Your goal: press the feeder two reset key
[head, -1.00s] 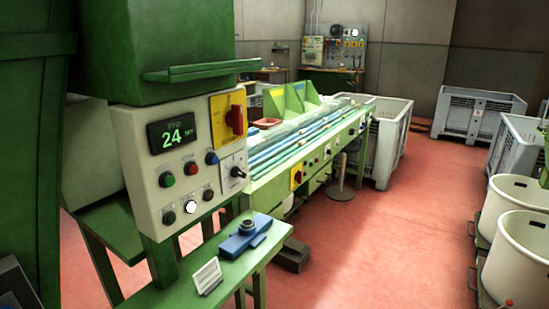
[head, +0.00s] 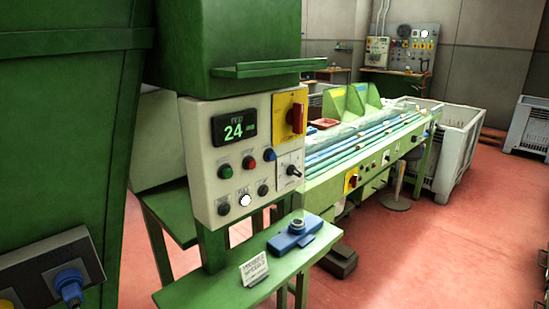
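A cream control panel (head: 205,160) is mounted on the green machine left of centre. Its dark display (head: 234,127) reads 24 in green. Below are a green button (head: 225,171), a red button (head: 249,162) and a blue button (head: 270,155). A lower row has a black knob (head: 224,209), a lit white button (head: 245,200) and another black knob (head: 263,190). The labels are too small to read, so I cannot tell which control is the feeder two reset key. Neither of my grippers is in view.
A green shelf (head: 205,288) below the panel holds a blue device (head: 294,238) and a small card (head: 254,270). A grey socket box (head: 48,268) is at lower left. A long conveyor table (head: 330,180) extends behind. Red floor (head: 430,250) at right is clear.

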